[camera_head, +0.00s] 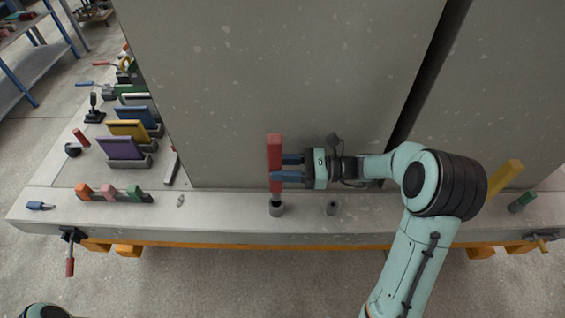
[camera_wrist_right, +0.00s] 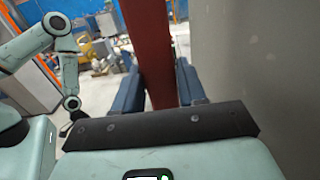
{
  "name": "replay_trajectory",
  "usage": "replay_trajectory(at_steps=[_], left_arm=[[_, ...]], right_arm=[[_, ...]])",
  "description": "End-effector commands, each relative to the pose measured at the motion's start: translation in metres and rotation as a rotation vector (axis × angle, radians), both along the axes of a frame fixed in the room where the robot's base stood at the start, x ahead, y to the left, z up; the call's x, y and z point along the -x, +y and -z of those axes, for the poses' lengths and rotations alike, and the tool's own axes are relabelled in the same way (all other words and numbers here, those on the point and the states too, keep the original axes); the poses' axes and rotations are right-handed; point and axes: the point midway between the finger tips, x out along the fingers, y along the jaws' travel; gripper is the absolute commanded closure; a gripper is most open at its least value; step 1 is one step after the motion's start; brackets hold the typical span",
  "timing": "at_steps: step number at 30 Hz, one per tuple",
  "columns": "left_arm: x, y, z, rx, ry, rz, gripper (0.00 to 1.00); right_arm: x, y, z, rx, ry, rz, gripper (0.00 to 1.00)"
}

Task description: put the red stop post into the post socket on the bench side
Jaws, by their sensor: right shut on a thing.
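The red stop post (camera_head: 274,150) stands upright in the head view, in front of the large grey panel. My right gripper (camera_head: 275,168) is shut on it from the right. The post's lower end is at or just above a grey socket (camera_head: 277,209) on the bench edge; I cannot tell whether it is inside. A second grey socket (camera_head: 332,208) stands to the right and looks empty. In the right wrist view the red post (camera_wrist_right: 150,50) passes between the two blue fingers.
The grey panel (camera_head: 270,70) rises close behind the post. A yellow post (camera_head: 505,178) stands at the right.

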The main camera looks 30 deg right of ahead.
Motion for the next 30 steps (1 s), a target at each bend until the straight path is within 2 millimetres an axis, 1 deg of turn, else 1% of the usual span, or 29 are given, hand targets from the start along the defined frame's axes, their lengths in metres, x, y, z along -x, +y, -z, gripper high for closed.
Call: replay_trajectory(at_steps=[1, 3, 8, 30], left_arm=[[0.004, 0.0, 0.005, 0.0, 0.004, 0.0, 0.49], [0.006, 0.0, 0.008, 0.0, 0.007, 0.0, 0.49], [0.008, 0.0, 0.012, 0.0, 0.009, 0.0, 0.49], [0.006, 0.0, 0.009, 0.0, 0.007, 0.0, 0.49]], right_arm=[[0.001, 0.0, 0.006, -0.002, -0.001, -0.001, 1.0], [0.0, 0.0, 0.011, -0.001, -0.003, -0.001, 1.0], [0.0, 0.0, 0.017, -0.001, -0.004, -0.001, 1.0], [-0.001, 0.0, 0.017, -0.002, -0.005, 0.0, 1.0]])
